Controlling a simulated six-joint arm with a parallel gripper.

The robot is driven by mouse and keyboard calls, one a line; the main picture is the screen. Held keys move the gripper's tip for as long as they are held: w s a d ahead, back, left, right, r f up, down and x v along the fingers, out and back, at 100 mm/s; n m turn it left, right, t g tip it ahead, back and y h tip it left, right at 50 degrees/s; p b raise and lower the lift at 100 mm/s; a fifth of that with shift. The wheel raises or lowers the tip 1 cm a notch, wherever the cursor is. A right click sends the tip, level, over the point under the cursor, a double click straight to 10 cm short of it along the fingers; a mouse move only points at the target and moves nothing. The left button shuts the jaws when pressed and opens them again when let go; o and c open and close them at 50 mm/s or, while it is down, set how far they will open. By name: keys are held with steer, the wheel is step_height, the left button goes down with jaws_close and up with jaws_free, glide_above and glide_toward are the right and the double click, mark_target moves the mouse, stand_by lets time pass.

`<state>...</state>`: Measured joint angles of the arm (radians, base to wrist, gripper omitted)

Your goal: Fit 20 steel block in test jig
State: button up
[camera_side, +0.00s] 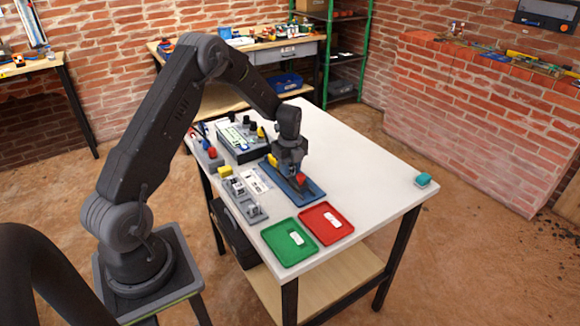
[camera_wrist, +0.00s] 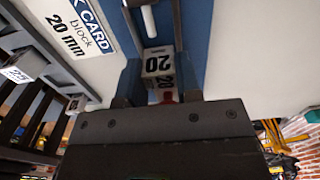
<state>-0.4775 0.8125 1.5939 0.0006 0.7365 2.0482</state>
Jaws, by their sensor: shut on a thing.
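The steel block (camera_wrist: 158,64), silvery with a black "20" on its faces, shows in the wrist view between the fingers of my gripper (camera_wrist: 157,86). My gripper is shut on it. The blue test jig (camera_wrist: 197,40) lies behind the block, with a white rod above it in the picture. In the side view my gripper (camera_side: 291,168) points down over the blue jig (camera_side: 312,193), beside a red part (camera_side: 300,180). The block is hidden there by my gripper. I cannot tell whether the block touches the jig or is seated in it.
A task card (camera_wrist: 75,28) reading "20 mm block" lies beside the jig. Grey holders (camera_side: 254,210) stand left of it. A green tray (camera_side: 272,235) and a red tray (camera_side: 313,215) are in front. A test instrument (camera_side: 238,148) stands behind. The table's right side is mostly clear.

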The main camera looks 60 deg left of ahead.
steer(key=shift+s+d+f, duration=0.1)
steer(key=shift+d+f, duration=0.05)
steer(key=shift+f, duration=0.3)
steer(key=shift+s+d+f, duration=0.1)
steer(key=shift+f, duration=0.35)
stand_by(1.2)
steer(key=o, duration=0.7)
steer(key=shift+w, duration=0.1)
steer(key=shift+o, duration=1.3)
steer(key=shift+a, duration=0.1)
steer(key=c, duration=0.3)
steer(key=shift+w+a+r, duration=0.1)
steer(key=shift+r, duration=3.55)
steer(key=shift+r, duration=0.1)
